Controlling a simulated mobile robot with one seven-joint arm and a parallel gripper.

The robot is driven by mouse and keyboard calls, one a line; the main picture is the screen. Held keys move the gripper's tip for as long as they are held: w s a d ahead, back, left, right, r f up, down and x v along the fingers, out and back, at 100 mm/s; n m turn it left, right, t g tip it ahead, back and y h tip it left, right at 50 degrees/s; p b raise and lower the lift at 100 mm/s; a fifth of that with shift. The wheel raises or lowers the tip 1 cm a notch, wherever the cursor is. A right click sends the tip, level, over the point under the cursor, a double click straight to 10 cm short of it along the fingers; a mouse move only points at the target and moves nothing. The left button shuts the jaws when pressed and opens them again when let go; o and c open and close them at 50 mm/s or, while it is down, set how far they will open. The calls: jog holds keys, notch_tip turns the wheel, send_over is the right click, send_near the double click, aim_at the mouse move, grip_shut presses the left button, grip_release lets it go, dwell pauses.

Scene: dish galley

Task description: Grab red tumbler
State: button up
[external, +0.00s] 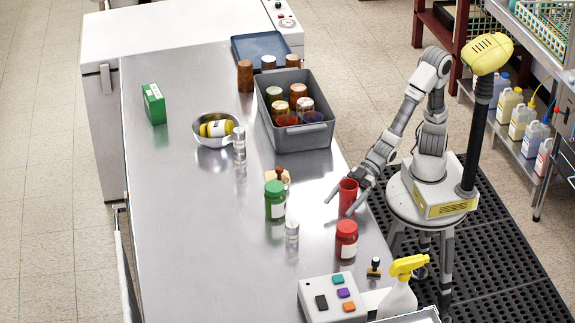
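The red tumbler (348,193) stands upright on the steel table near its right edge. My gripper (337,207) reaches down to it from the right. Its two fingers are apart, one to the left in front of the tumbler and one at its lower right side. The tumbler appears to be between or just behind the fingers. I cannot tell whether they touch it.
A red-lidded jar (346,242) stands just in front of the tumbler. A green jar (275,203) and a small clear jar (291,236) stand to the left. A grey bin (318,135) with several jars is behind. A button box (331,300) and spray bottle (399,297) are at the front.

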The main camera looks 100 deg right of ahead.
jog(key=c, duration=1.2)
